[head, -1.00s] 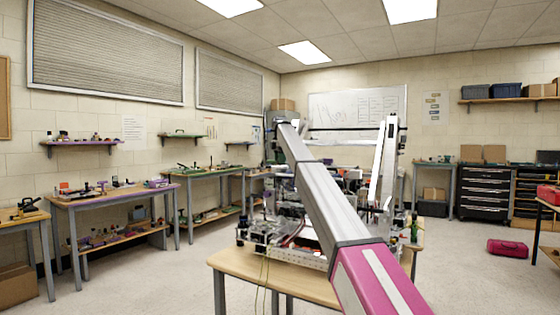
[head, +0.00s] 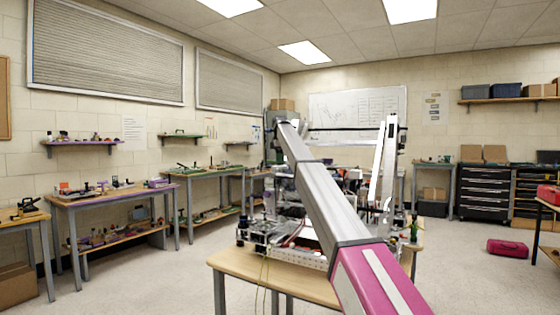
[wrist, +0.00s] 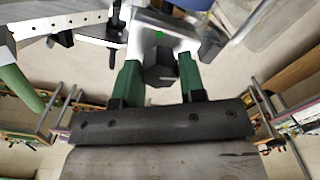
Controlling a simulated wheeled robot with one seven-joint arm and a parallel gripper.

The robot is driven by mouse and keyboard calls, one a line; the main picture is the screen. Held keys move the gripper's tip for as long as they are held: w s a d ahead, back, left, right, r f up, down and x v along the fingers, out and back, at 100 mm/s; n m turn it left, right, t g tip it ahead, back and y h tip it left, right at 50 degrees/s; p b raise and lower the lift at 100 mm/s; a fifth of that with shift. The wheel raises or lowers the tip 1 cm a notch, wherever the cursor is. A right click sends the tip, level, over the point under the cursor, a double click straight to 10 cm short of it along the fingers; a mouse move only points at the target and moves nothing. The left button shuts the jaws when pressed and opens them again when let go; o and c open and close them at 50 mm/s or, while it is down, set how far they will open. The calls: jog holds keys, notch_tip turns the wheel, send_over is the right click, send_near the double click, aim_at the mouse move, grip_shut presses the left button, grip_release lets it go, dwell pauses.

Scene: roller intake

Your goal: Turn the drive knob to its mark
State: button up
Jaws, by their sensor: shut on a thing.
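The drive knob (wrist: 159,76) is a dark, faceted piece in the upper middle of the wrist view. My gripper (wrist: 159,70) has two green fingers, one on each side of the knob, and is shut on it. A small bright green mark (wrist: 159,35) shows on the pale metal part just beyond the knob. How the knob's pointer lines up with the mark cannot be told. In the head view the robot machine (head: 262,232) stands on a wooden table (head: 235,262). My arm covers part of it, and I cannot make out the knob there.
A pale rail with holes (wrist: 50,22) and a green cylinder (wrist: 16,85) lie left of my gripper in the wrist view. Workbenches (head: 110,193) line the left wall. A pink case (head: 507,247) lies on the open floor at right.

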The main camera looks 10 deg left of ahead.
jog(key=shift+m, duration=1.8)
jog(key=o, duration=0.8)
jog(key=shift+o, duration=0.2)
